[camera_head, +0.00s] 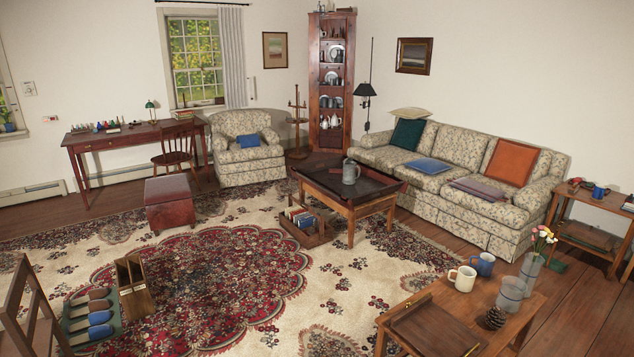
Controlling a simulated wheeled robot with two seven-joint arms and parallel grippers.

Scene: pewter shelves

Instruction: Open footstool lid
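The footstool (170,210) is a dark red, box-shaped stool on short legs. It stands on the patterned rug, left of the picture's middle, in front of the wooden desk chair. Its lid (167,188) forms the flat top and looks closed. Neither of my grippers shows in the head view, and nothing touches the footstool.
A desk (117,137) with a wooden chair (176,146) stands behind the footstool, and an armchair (245,160) behind right. A low table (347,187) stands to the right. A wooden box (133,286) and slippers (91,319) lie front left. The rug (215,265) between is open.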

